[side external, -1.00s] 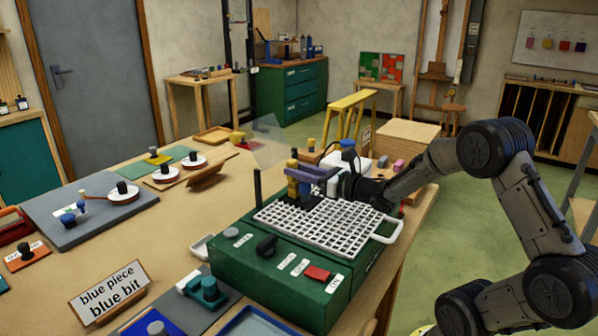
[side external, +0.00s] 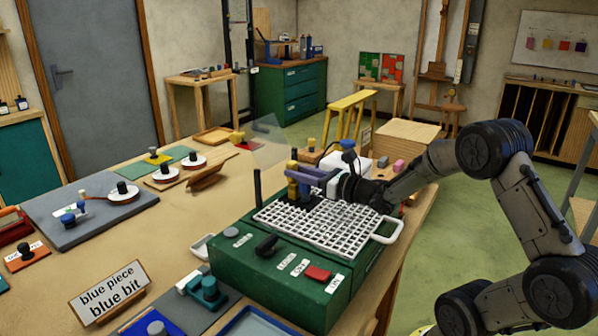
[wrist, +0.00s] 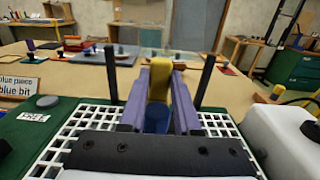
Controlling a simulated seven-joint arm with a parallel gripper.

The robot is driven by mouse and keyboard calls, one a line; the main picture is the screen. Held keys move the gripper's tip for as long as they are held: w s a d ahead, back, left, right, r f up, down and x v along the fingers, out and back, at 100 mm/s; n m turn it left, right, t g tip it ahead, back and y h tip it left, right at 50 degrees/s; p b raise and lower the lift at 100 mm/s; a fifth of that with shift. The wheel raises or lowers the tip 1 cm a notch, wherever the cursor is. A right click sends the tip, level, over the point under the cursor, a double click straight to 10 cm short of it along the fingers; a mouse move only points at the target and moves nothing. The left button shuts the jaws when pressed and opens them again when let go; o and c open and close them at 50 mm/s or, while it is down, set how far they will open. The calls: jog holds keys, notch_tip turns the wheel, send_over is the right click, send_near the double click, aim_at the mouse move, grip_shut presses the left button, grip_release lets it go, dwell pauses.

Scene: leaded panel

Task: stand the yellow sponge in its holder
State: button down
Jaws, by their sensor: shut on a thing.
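The yellow sponge (wrist: 160,78) is upright between the purple fingers of my gripper (wrist: 158,103) in the wrist view. In the side external view the sponge (side external: 293,187) is at the far edge of the white grid, held at the fingertips of my gripper (side external: 298,174). The fingers are shut on it. A blue part (wrist: 157,119) shows below the sponge between the fingers. I cannot make out the holder, nor whether the sponge's foot touches anything.
The green machine (side external: 250,262) carries the white grid (side external: 335,228). Dark posts (wrist: 112,75) and (wrist: 205,80) rise on both sides of my fingers. A white container (wrist: 290,130) stands close on the right. A clear sheet (side external: 268,137) stands behind the machine.

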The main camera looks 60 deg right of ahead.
jog(key=shift+f, duration=0.7)
jog(key=c, duration=0.5)
grip_release()
jog(key=shift+c, duration=0.2)
jog(key=s, duration=1.4)
